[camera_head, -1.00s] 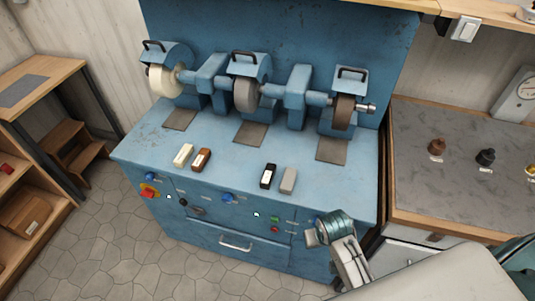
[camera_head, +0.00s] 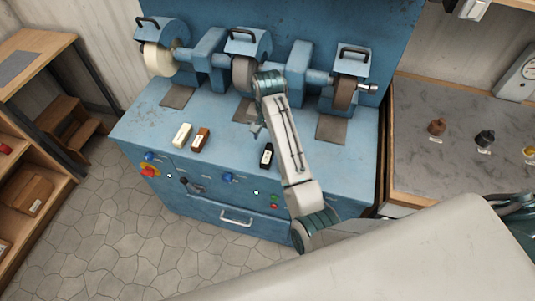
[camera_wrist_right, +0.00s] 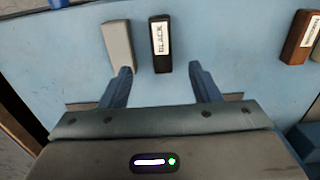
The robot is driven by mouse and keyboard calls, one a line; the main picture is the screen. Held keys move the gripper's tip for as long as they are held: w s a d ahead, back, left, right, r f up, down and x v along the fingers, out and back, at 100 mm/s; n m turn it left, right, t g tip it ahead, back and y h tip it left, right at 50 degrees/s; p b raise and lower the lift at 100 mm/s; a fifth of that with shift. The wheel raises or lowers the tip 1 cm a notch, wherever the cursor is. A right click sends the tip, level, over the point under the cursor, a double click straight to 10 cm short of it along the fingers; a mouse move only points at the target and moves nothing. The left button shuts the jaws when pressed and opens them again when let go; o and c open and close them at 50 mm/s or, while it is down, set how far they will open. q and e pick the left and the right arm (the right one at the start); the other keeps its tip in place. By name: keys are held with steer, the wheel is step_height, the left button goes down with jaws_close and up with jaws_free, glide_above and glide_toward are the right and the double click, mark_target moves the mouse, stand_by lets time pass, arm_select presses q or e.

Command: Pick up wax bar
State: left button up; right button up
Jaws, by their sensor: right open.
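Several wax bars lie on the blue bench (camera_head: 300,175). The cream bar (camera_head: 182,136) and the brown bar (camera_head: 201,140) lie side by side at left. The black bar (camera_head: 266,155) lies further right, partly beside my right arm. The grey bar is hidden behind that arm in the head view. My right gripper (camera_head: 256,131) hangs over the bench, open and empty. In the right wrist view, its fingers (camera_wrist_right: 161,67) point toward the labelled black bar (camera_wrist_right: 161,44), which lies ahead between their lines. The grey bar (camera_wrist_right: 118,43) is left of it; the brown bar (camera_wrist_right: 303,38) is at far right.
Three grinding wheels stand at the back: white (camera_head: 158,60), grey (camera_head: 243,74) and brown (camera_head: 344,92). Dark mats (camera_head: 330,128) lie before them. A side table (camera_head: 440,105) at right holds small knobbed items. Bench surface around the bars is clear.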

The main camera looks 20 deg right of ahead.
steer(key=p, duration=0.2)
glide_above(267, 157)
steer(key=f, duration=0.5)
steer(key=shift+w+d, duration=0.2)
steer(key=shift+w, duration=0.05)
steer(key=f, duration=0.1)
steer(key=f+p, duration=0.1)
steer(key=f, duration=0.1)
steer(key=f+p, duration=0.1)
steer(key=shift+s+a+f, duration=0.3)
steer(key=shift+f, duration=0.05)
steer(key=shift+w+f, duration=0.1)
steer(key=shift+f, duration=0.35)
steer(key=c, duration=1.1)
